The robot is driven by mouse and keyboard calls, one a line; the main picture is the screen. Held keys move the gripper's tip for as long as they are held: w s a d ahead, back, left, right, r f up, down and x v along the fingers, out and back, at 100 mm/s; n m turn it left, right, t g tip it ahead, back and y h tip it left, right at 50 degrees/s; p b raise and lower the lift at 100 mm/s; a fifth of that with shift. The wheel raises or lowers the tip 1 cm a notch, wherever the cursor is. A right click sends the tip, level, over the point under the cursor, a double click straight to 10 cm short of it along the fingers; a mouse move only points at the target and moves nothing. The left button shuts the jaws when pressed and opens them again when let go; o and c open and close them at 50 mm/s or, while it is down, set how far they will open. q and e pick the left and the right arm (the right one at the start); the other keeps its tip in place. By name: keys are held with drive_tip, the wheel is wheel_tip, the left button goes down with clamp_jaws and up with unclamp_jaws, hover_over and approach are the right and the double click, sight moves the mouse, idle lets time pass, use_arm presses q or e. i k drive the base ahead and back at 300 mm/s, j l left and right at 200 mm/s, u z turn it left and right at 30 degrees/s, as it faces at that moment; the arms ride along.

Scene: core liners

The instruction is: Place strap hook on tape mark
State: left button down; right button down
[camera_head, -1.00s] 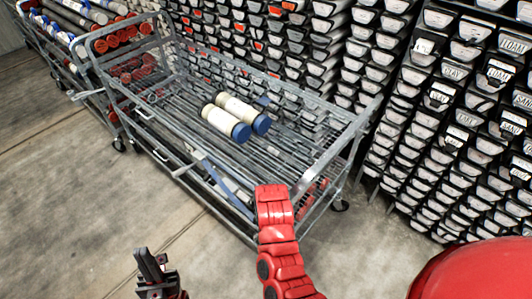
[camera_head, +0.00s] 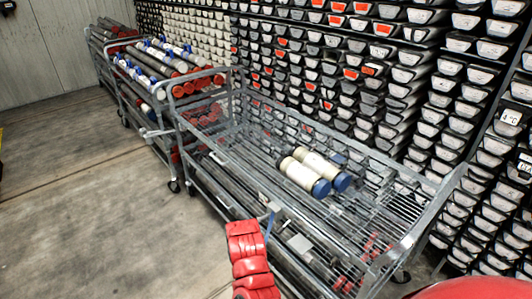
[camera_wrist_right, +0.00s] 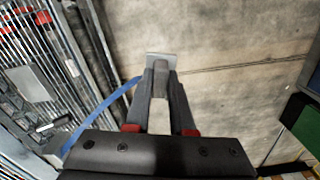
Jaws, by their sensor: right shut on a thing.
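In the right wrist view my right gripper (camera_wrist_right: 160,80) is shut on the strap hook (camera_wrist_right: 161,58), a flat grey metal piece at its fingertips. A blue strap (camera_wrist_right: 103,107) runs from beside the fingertips to the cart at the left. The hook is held over or near the bare floor; its height is unclear. In the head view my red right arm covers the right gripper, and a short piece of blue strap (camera_head: 270,222) shows at the cart's near side. I cannot make out a tape mark with certainty. My left gripper is out of view.
A grey wire cart (camera_head: 300,232) holds two cream tubes with blue ends (camera_head: 312,170). Another cart (camera_head: 150,105) with several tubes stands behind it at the left. Racks of core trays (camera_head: 400,100) line the wall. The concrete floor (camera_head: 80,210) at the left is clear.

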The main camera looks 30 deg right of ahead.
sight(338, 158)
drive_tip(key=i+j+u, duration=0.35)
drive_tip(key=i, duration=0.2)
drive_tip(key=i+u, duration=0.4)
drive_tip(key=i, duration=0.15)
drive_tip(key=i+z, duration=0.35)
drive_tip(key=i+j+z, duration=0.15)
drive_tip(key=z, duration=0.2)
drive_tip(key=i+j+z, duration=0.2)
drive_tip(key=z, duration=0.15)
drive_tip(key=i+j, duration=0.05)
drive_tip(key=i, duration=0.05)
